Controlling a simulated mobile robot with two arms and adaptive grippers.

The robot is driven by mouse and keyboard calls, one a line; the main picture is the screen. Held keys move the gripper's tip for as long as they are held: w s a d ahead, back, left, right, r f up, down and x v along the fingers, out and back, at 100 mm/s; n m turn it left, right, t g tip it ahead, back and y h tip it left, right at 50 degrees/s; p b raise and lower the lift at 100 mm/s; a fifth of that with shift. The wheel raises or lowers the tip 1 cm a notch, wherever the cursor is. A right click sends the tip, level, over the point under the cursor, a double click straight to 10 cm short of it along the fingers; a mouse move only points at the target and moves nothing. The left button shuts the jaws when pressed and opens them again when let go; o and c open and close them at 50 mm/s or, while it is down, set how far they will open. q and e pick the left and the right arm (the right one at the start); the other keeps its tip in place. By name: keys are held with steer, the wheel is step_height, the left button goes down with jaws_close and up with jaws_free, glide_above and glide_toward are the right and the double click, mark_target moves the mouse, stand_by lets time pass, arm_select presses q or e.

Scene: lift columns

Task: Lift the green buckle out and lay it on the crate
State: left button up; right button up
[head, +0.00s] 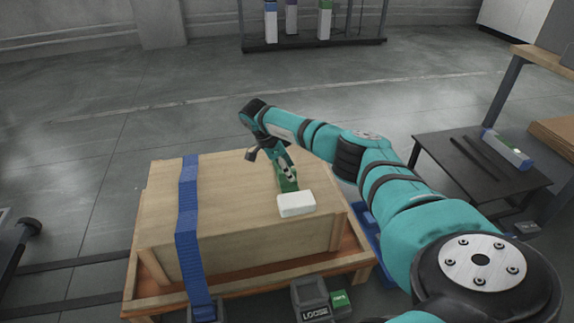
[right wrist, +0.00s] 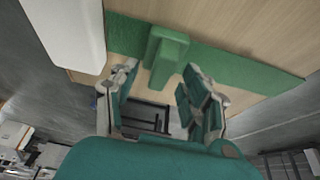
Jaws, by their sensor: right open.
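The wooden crate (head: 230,225) stands on an orange-brown pallet (head: 250,281). The green buckle (right wrist: 167,52) is a raised block on a flat green strap (right wrist: 235,66) lying on the crate top in the right wrist view. In the head view only a small green patch of strap (head: 288,185) shows under my right gripper (head: 287,174). In the right wrist view my right gripper (right wrist: 157,88) is open, with a finger towards either side of the buckle. The buckle appears just beyond the fingertips; contact cannot be told. My left gripper is not in view.
A white block (head: 296,204) sits on the crate beside the gripper. A blue strap (head: 189,220) crosses the crate's left part. A bin marked LOOSE (head: 312,298) stands in front. A dark low table (head: 480,172) is at right.

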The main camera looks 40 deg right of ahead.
steer(key=v, duration=1.2)
stand_by(0.3)
